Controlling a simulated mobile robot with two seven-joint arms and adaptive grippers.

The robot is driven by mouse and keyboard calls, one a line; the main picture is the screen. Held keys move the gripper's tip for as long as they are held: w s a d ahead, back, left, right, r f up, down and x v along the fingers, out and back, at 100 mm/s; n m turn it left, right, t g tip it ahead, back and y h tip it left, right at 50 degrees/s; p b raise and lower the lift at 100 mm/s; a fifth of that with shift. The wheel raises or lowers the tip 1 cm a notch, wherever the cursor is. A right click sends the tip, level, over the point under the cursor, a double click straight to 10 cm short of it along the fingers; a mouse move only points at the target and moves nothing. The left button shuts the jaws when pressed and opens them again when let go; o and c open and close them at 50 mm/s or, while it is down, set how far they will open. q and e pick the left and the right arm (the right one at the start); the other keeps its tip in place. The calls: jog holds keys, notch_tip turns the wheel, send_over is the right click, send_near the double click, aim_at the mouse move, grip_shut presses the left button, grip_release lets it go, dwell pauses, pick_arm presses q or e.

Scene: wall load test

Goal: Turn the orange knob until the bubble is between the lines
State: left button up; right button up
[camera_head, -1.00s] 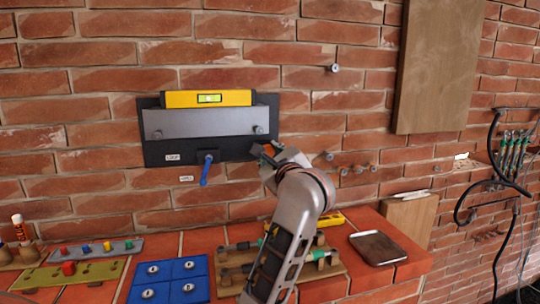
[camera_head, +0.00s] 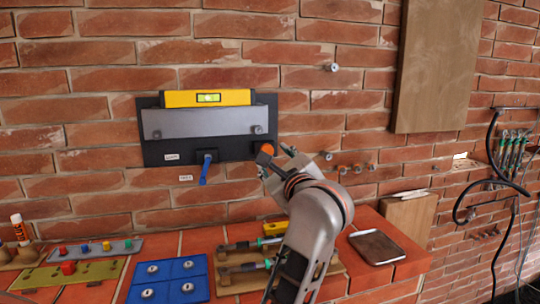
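The orange knob (camera_head: 267,149) sits at the lower right end of a dark wall panel (camera_head: 154,158). A yellow spirit level (camera_head: 178,99) rests along the top of a grey bar on that panel. Its green vial (camera_head: 209,98) is lit, but the bubble and lines are too small to place exactly. My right gripper (camera_head: 275,161) is just right of and below the knob, its fingers apart and seemingly empty. Whether a fingertip touches the knob is unclear. My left gripper is not in view.
A blue lever (camera_head: 205,170) hangs below the panel, left of the knob. Pegs (camera_head: 358,168) stick out of the brick wall at right. The brick ledge below holds a blue tray (camera_head: 168,279), hammers (camera_head: 245,245) and a dark tablet-like plate (camera_head: 377,247).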

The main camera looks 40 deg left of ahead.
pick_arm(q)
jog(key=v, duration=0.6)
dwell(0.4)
